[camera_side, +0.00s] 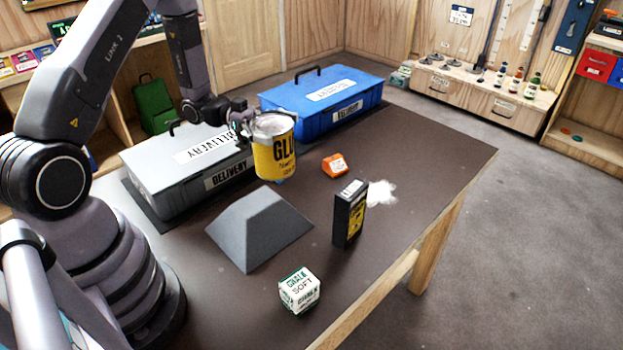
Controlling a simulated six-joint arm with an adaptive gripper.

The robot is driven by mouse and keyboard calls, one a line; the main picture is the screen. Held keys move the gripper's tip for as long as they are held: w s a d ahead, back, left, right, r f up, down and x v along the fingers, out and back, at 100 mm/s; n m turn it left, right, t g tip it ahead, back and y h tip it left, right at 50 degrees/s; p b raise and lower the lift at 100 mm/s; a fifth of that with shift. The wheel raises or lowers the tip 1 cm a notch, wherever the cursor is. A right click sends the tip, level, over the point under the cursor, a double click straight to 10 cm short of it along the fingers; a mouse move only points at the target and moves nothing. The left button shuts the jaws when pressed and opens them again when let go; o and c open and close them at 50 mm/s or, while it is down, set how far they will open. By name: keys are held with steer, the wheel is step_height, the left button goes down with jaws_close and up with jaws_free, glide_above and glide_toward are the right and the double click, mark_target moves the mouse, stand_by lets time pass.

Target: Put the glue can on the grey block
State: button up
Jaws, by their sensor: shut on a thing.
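The glue can (275,159) is yellow with a pale lid and dark lettering. My gripper (262,128) is shut on it near its top and holds it upright. The can appears to be above the table, behind the grey block, but the exact gap under it is hard to tell. The grey block (260,228) is a wedge-like shape with sloping sides and a small flat top. It sits on the dark table, nearer the camera than the can, with nothing on it. The gripper's fingers are partly hidden by the can.
A grey delivery box (160,180) and a blue delivery box (340,112) stand at the back. An orange item (335,165), a black box (349,214), white powder (380,193) and a chalk cube (299,291) are on the table (430,165). The table's right side is clear.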

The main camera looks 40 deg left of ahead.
steer(key=s+a+m+g, duration=0.2)
steer(key=s, duration=0.3)
step_height(320, 180, down, 7)
steer(key=shift+d+g+h, duration=0.25)
steer(key=shift+g+h, duration=0.05)
steer(key=shift+h, duration=0.1)
steer(key=shift+f, duration=0.15)
steer(key=o, duration=1)
steer(key=shift+o, duration=0.2)
